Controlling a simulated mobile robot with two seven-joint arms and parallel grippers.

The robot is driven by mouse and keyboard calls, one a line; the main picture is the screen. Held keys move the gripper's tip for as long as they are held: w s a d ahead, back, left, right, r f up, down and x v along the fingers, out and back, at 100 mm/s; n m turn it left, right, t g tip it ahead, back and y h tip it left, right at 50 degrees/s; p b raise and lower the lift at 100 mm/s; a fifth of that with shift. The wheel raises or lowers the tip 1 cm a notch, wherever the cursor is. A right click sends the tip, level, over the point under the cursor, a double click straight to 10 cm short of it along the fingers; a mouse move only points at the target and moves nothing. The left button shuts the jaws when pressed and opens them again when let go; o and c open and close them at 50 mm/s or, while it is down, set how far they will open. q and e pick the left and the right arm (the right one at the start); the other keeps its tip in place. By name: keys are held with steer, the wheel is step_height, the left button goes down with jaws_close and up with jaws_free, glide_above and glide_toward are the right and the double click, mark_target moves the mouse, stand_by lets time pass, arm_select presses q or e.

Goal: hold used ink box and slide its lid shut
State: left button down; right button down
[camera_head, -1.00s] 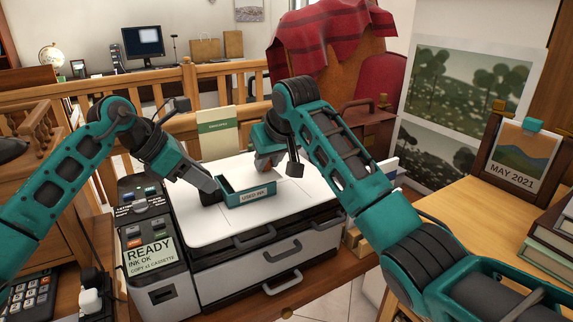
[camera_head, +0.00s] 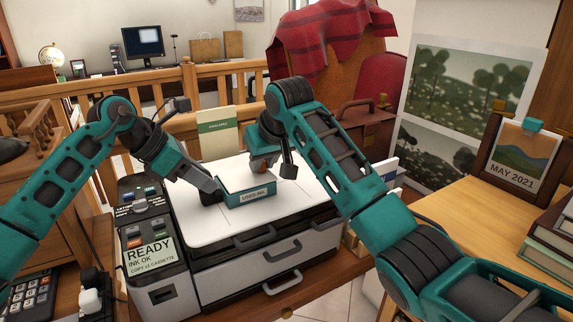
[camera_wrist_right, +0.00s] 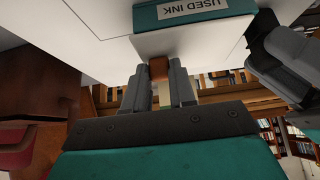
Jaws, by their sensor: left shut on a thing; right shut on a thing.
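The teal used ink box (camera_head: 257,194) sits on the white top of the machine, its label facing me.
The white machine top (camera_head: 205,226) is clear around the box. A control panel (camera_head: 150,252) stands at left, a green-and-cream card (camera_head: 217,138) behind. A brown case (camera_head: 365,130) stands behind my right arm, a wooden desk (camera_head: 460,215) at right.

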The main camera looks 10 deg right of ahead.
steer(key=shift+s+a, duration=0.1)
steer(key=shift+a, duration=0.15)
steer(key=c, duration=1.4)
jaws_free()
steer(key=o, duration=0.6)
steer(key=shift+c, duration=0.2)
steer(key=shift+d+r, duration=0.1)
steer(key=v, duration=1.2)
